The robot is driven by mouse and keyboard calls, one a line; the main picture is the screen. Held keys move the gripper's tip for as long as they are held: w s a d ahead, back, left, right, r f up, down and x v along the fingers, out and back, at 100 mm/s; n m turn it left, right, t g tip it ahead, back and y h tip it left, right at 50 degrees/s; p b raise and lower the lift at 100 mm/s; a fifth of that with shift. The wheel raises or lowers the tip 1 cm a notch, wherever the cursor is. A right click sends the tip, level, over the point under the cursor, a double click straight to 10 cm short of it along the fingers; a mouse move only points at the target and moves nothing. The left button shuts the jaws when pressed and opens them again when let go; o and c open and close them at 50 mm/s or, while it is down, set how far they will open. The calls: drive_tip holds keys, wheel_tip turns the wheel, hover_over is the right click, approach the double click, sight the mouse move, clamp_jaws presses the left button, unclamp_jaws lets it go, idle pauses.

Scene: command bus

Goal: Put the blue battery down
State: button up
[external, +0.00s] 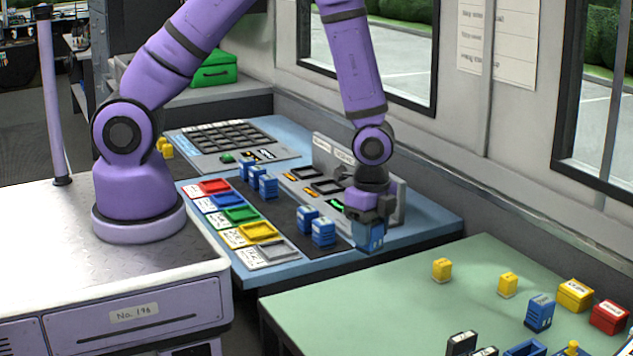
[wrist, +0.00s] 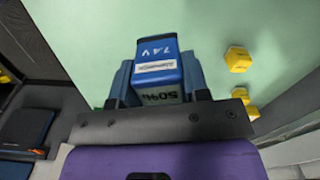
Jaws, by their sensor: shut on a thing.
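My gripper (external: 369,222) is shut on a blue battery (external: 370,237) at the right end of the blue console, close to the gap before the green table. In the wrist view the battery (wrist: 157,68) sits between the two fingers, with "7.4V" and a "50%" label showing. The green table (wrist: 95,40) lies behind it in that view. The battery's underside is hidden, so I cannot tell whether it touches anything.
Several other blue batteries (external: 322,232) stand on the console's black strip, beside a row of coloured trays (external: 240,214). The green table (external: 380,300) has yellow blocks (external: 441,269), a blue battery (external: 539,312) and a red box (external: 609,317). Its left part is clear.

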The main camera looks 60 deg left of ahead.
sight(365, 312)
drive_tip(key=s+d+m, duration=0.3)
drive_tip(key=s+d, duration=0.2)
drive_tip(key=d, duration=0.2)
drive_tip(key=shift+d+f, duration=0.15)
drive_tip(key=shift+f, duration=4)
drive_tip(key=shift+f, duration=0.1)
drive_tip(key=o, duration=1)
